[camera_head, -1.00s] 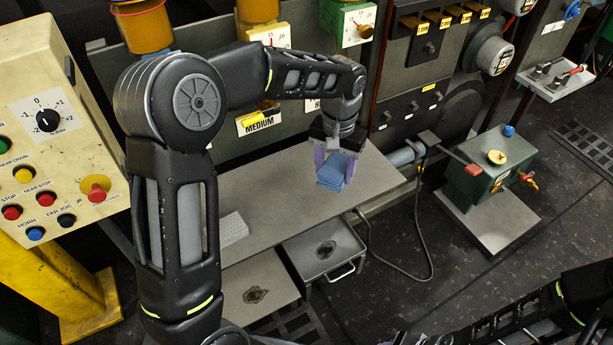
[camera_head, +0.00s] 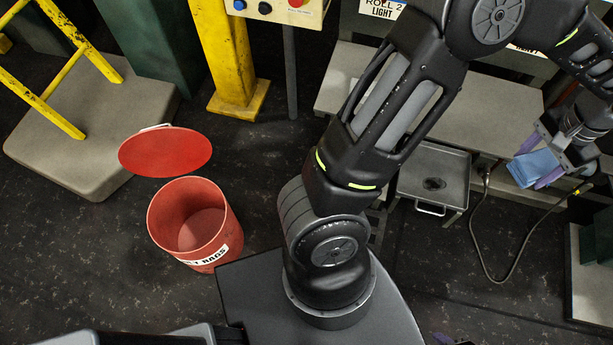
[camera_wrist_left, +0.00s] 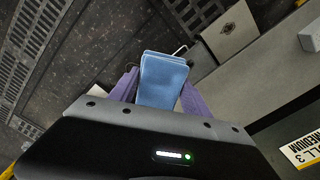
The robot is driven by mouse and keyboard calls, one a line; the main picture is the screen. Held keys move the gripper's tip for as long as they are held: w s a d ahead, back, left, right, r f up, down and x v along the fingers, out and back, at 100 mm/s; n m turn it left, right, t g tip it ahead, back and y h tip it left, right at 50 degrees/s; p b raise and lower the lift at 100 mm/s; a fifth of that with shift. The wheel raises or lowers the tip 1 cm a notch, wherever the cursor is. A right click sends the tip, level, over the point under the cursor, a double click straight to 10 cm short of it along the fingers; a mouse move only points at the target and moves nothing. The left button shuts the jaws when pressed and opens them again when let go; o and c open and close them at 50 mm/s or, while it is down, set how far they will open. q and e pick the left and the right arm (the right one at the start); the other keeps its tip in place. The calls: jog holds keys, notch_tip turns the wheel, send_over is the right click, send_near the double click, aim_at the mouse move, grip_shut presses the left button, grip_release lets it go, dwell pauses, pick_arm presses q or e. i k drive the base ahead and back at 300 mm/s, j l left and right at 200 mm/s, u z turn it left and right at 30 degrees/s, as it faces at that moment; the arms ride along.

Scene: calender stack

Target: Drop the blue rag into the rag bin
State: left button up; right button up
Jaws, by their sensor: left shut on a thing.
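My left gripper (camera_head: 545,160) is shut on the folded blue rag (camera_head: 533,167) at the right of the head view. The left wrist view shows the rag (camera_wrist_left: 163,80) between its purple fingers. The red rag bin (camera_head: 201,222) stands on the floor at the left, with a label reading RAGS on its front. Its round red lid (camera_head: 166,152) is raised behind the opening, and the bin looks empty inside. The rag is far to the right of the bin. A small purple bit at the bottom edge may be my right gripper (camera_head: 452,340); its jaws are not clear.
A grey bench (camera_head: 345,95) and a metal tray (camera_head: 432,178) stand behind my left arm. A grey platform (camera_head: 92,130) with yellow rails is behind the bin. A yellow post (camera_head: 230,60) rises nearby. Dark floor in front of the bin is clear.

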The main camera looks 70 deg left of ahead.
aim_at(206, 240)
jog(key=u, duration=3.85)
jog(key=i+j+z, duration=0.1)
jog(key=z, duration=0.4)
jog(key=j+z, duration=0.2)
jog(key=z, duration=0.25)
jog(key=j+z, duration=0.2)
jog(key=z, duration=0.3)
